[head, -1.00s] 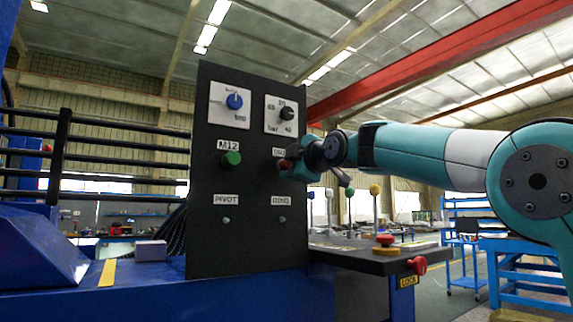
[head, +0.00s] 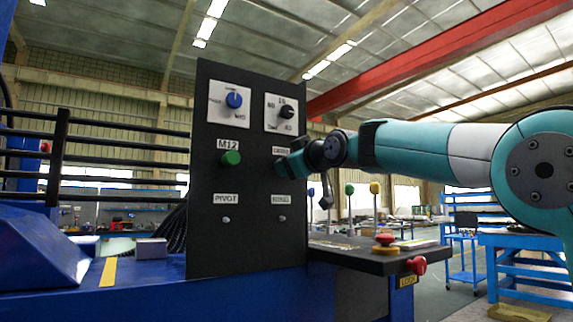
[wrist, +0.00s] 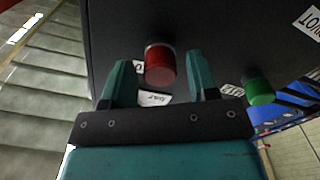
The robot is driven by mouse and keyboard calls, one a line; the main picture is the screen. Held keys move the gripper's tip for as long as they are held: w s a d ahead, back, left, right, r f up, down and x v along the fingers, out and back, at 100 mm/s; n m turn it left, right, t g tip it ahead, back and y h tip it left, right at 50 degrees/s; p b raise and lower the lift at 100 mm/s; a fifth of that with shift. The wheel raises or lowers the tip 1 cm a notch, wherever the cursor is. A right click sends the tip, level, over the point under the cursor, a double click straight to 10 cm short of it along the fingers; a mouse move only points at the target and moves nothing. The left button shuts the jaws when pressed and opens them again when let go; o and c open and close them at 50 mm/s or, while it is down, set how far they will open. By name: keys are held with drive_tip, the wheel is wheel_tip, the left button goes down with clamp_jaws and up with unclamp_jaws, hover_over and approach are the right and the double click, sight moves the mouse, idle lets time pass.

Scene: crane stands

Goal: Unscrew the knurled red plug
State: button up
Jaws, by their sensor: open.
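The knurled red plug (wrist: 160,65) sticks out of the black panel (head: 248,240) and shows in the wrist view between my two fingers. In the head view my gripper (head: 283,167) is at the panel and hides the plug. My gripper also shows in the wrist view (wrist: 162,82), open, with one teal finger on each side of the plug. A gap is visible on both sides, so the fingers do not appear to touch it. The plug seems seated in the panel; its thread is not visible.
A green plug (head: 231,159) marked M12 sits left of my gripper. A blue knob (head: 234,100) and a black knob (head: 286,112) are above.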

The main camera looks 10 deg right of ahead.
clamp_jaws()
idle(0.3)
drive_tip(key=n+b, duration=0.1)
drive_tip(key=n, duration=0.4)
idle(0.3)
drive_tip(key=n+b, duration=0.1)
drive_tip(key=n, duration=0.4)
drive_tip(key=shift+s, duration=0.1)
